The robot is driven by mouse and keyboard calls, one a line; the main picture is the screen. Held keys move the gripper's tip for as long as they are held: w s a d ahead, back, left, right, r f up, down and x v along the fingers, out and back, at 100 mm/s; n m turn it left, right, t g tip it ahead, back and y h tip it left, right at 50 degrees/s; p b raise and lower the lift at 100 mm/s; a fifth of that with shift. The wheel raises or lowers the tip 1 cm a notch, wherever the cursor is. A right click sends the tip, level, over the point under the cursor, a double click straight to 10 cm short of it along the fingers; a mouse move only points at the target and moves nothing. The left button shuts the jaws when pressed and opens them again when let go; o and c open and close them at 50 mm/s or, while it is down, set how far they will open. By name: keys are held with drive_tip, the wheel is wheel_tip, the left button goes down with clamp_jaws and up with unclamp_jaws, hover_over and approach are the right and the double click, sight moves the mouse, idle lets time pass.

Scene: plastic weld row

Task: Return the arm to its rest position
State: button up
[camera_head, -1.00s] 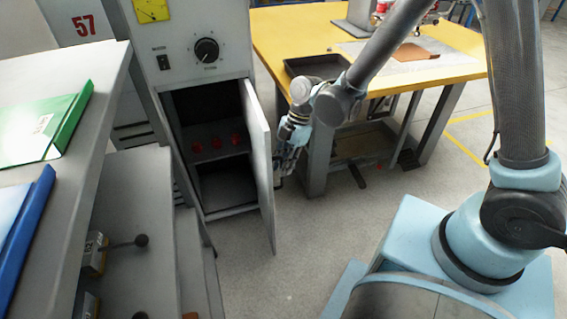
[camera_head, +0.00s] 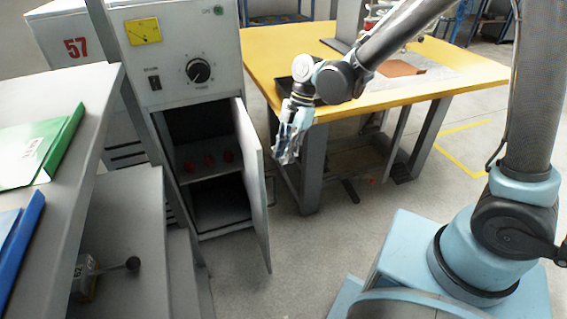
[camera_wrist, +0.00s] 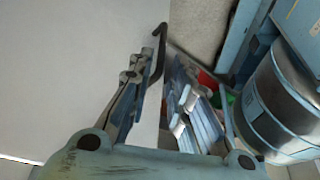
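My gripper (camera_head: 283,158) hangs fingers-down in front of the yellow table, just right of the cabinet's open door (camera_head: 254,180). In the wrist view, the two fingers of my gripper (camera_wrist: 165,100) are spread apart with nothing held. The pale door (camera_wrist: 75,75) fills the left of that view, and its dark hooked handle (camera_wrist: 161,45) shows beyond the fingers. I cannot tell the exact distance from fingers to handle. My arm reaches across the upper right, bent at the elbow.
The grey cabinet (camera_head: 190,95) stands open with red items (camera_head: 208,161) on its inner shelf. The yellow table (camera_head: 440,80) holds a dark tray (camera_head: 285,86). A grey bench (camera_head: 85,90) with green (camera_head: 62,145) and blue folders is at left. Floor in front is clear.

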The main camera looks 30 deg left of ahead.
drive_tip(key=shift+w+d+r, duration=0.1)
drive_tip(key=shift+w+r, duration=0.15)
drive_tip(key=shift+r, duration=0.35)
drive_tip(key=x, duration=1.2)
drive_tip(key=shift+s+d, duration=0.1)
